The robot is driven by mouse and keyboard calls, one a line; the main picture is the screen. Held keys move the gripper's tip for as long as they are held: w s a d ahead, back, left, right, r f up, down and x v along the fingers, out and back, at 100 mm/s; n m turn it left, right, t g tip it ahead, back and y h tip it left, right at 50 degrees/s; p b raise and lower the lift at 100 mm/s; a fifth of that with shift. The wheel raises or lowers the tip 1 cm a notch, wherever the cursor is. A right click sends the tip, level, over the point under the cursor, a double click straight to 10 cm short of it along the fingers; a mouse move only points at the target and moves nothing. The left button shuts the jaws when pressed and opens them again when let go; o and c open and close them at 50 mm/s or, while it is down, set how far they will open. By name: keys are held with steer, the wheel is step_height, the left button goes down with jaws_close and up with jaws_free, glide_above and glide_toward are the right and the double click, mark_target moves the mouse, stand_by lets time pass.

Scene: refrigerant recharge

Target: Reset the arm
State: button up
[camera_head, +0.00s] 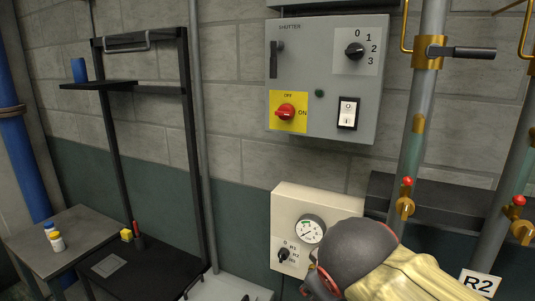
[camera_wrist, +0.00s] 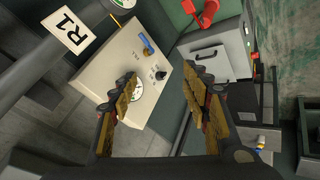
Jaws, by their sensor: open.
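My gripper (camera_wrist: 158,88) is open in the wrist view, with its two padded fingers spread apart and nothing between them. Past the fingers is a beige panel (camera_wrist: 105,75) with a round gauge, a black knob (camera_wrist: 161,73) and a blue-handled part (camera_wrist: 147,44). In the head view my arm's dark joint and yellow link (camera_head: 410,276) reach in from the lower right, in front of the beige panel (camera_head: 290,203). They cover its lower right part, while its gauge (camera_head: 311,229) and knob (camera_head: 284,254) show. My fingertips are not clear in that view.
A grey shutter control box (camera_head: 325,75) hangs above the beige panel. Pipes with red-topped valves (camera_head: 407,182) stand at the right, near an R2 label (camera_head: 479,284). A black shelf rack (camera_head: 113,85) and a side table (camera_head: 65,260) with small bottles are at the left.

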steer(key=s+d+f+m+g+b, duration=0.1)
steer(key=s+d+f+m+b, duration=0.1)
steer(key=s+f, duration=0.4)
steer(key=s+d+f+m+g+y+b, duration=0.1)
steer(key=s+d+f+m, duration=0.4)
steer(key=f, duration=0.5)
steer(key=shift+s+d+f+b, duration=0.3)
steer(key=shift+s+f+b, duration=0.05)
steer(key=shift+s+b, duration=0.4)
stand_by(1.6)
